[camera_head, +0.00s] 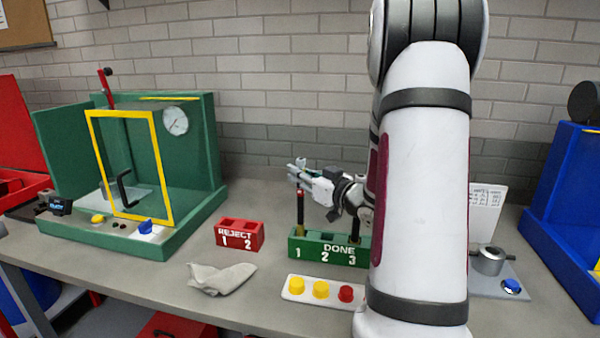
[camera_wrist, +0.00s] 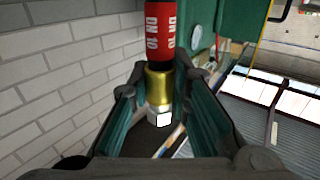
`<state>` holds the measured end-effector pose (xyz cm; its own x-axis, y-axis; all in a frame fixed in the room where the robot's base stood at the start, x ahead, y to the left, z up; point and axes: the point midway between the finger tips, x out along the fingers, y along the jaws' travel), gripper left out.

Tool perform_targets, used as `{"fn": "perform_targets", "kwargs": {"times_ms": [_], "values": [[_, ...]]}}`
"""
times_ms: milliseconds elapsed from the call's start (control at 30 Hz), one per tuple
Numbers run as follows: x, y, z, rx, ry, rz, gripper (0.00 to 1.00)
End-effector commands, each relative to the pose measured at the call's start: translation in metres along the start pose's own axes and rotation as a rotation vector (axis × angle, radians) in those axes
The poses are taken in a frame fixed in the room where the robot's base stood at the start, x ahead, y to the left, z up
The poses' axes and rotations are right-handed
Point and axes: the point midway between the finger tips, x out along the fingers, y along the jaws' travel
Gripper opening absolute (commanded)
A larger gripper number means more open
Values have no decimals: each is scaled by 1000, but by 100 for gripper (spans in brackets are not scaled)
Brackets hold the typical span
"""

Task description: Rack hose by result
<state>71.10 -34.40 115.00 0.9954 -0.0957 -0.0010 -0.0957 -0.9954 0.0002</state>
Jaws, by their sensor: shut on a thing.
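My gripper (camera_head: 308,176) is shut on the upper end of a hose (camera_head: 300,205), which hangs about upright. In the wrist view the jaws (camera_wrist: 160,100) are around its brass ferrule (camera_wrist: 159,86), with a silver hex fitting (camera_wrist: 160,116) and a red "DN 10" sleeve (camera_wrist: 161,35). The hose's lower brass end is at slot 1 of the green DONE rack (camera_head: 325,254); how deep it sits I cannot tell. A dark hose end with brass (camera_head: 354,238) stands at slot 3, its upper part hidden by my arm. The red REJECT rack (camera_head: 240,236) appears empty.
A white tray with yellow and red caps (camera_head: 322,290) lies in front of the DONE rack. A grey cloth (camera_head: 220,279) lies left of it. A green test cabinet with yellow frame (camera_head: 160,215) stands left. A metal cup (camera_head: 489,262) and blue box (camera_head: 570,190) are right.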

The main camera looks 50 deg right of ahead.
Motion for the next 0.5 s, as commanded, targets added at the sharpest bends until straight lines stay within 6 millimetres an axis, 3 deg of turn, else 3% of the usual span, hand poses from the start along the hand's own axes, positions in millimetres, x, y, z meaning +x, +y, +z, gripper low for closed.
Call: {"fn": "perform_targets", "kwargs": {"times_ms": [500], "values": [[0, 0, 16, -1, 2, 0, 0]]}}
